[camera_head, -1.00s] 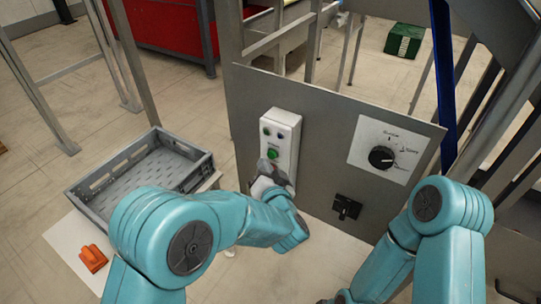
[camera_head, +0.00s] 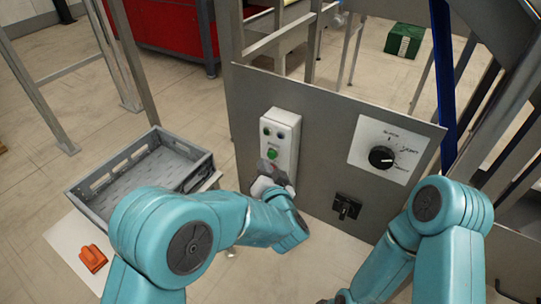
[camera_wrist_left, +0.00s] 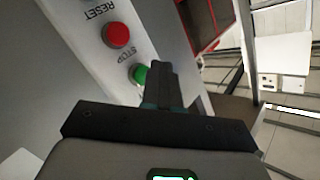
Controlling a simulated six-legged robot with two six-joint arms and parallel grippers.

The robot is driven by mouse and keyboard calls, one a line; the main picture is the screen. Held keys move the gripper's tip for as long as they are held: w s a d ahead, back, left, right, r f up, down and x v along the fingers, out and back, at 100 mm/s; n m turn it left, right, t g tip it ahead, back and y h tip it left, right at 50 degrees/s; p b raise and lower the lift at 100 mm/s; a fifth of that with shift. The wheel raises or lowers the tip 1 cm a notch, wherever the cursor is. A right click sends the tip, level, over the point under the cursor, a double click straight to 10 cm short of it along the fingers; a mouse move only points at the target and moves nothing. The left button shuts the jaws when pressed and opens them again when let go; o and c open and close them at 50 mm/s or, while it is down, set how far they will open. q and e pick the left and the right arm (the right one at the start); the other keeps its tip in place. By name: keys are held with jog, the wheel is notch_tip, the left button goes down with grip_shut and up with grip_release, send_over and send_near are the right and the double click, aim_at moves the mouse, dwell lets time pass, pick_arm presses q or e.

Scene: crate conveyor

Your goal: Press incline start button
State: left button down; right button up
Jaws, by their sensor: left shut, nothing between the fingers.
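My left gripper (camera_head: 268,166) is shut and empty, just below the green button. In the left wrist view the shut fingertips (camera_wrist_left: 160,70) are right beside the green button (camera_wrist_left: 140,74), partly overlapping it; I cannot tell whether they touch. A red button (camera_wrist_left: 117,34) and the labels RESET and STOP show there. My right arm is at the lower right; its gripper does not show clearly.
A rotary dial on a white plate (camera_head: 358,142) and a black switch (camera_head: 346,206) are on the grey panel (camera_head: 325,130). A grey crate (camera_head: 195,178) stands to the left, with an orange object (camera_head: 93,259) near it.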

pick_arm(q)
jog(key=shift+w+d, duration=0.1)
dwell(0.3)
jog(key=shift+w+d, duration=0.15)
jog(key=shift+w, duration=0.1)
jog(key=shift+w+d, duration=0.25)
jog(key=shift+w, duration=0.1)
dwell(0.9)
jog(key=shift+s, duration=0.1)
jog(key=shift+s+a, duration=0.5)
jog(key=shift+s, duration=0.1)
jog(key=s+a, duration=0.1)
jog(key=s, duration=0.1)
jog(key=s+a, duration=0.2)
dwell(0.4)
dwell(0.6)
